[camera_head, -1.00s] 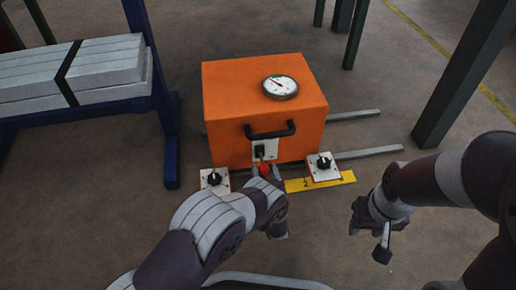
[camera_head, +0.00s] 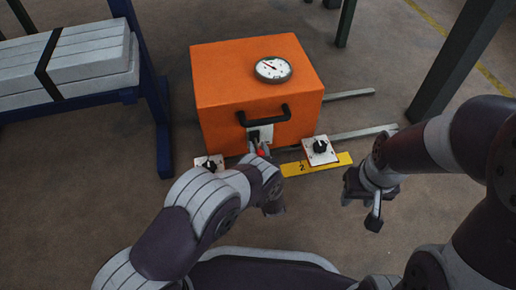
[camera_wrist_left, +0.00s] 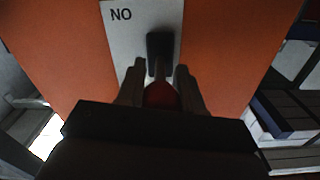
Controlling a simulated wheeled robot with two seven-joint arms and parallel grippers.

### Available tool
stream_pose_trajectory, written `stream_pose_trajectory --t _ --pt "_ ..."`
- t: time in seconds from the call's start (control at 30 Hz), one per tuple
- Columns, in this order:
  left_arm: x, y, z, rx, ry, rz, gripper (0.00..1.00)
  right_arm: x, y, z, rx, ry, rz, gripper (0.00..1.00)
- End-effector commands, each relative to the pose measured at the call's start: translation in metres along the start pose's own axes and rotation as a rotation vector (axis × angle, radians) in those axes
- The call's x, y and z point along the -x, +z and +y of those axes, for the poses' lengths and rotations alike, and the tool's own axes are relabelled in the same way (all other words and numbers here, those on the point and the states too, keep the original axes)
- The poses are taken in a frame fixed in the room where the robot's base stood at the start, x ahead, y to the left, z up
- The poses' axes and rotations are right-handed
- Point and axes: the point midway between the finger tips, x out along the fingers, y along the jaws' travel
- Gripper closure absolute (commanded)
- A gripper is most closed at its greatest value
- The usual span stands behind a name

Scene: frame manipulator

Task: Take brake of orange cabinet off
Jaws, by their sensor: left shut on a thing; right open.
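The orange cabinet (camera_head: 225,85) stands on the floor ahead, with a black handle (camera_head: 265,117) on its front. Below the handle is a white plate (camera_head: 264,131) with a black lever. In the left wrist view the plate (camera_wrist_left: 121,45) reads "NO" and the black lever (camera_wrist_left: 160,50) points up it. A red knob (camera_wrist_left: 161,95) sits at the lever's lower end. My left gripper (camera_head: 261,149) is shut on the red knob, its fingers (camera_wrist_left: 160,88) on either side. My right gripper (camera_head: 359,203) is open and empty, right of the cabinet, above the floor.
A round gauge (camera_head: 272,69) is on the cabinet top. White panels with black dials stand left (camera_head: 209,164) and right (camera_head: 320,150) of the knob. A yellow strip marked 2 (camera_head: 300,168) lies before the cabinet. A blue rack (camera_head: 160,110) stands left; a dark post (camera_head: 455,60) stands right.

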Motion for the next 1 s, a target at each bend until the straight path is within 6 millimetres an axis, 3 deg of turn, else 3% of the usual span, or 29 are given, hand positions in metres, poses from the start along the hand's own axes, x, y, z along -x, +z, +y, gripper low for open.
stream_pose_trajectory --t 0.6,1.0 --pt "-0.004 -0.024 -0.005 0.006 0.063 -0.327 1.00 0.068 -0.008 0.000 0.000 0.000 0.000 0.57" --pt "-0.008 -0.026 -0.006 0.007 0.095 -0.483 1.00 0.086 -0.010 0.000 0.000 0.000 0.000 0.57"
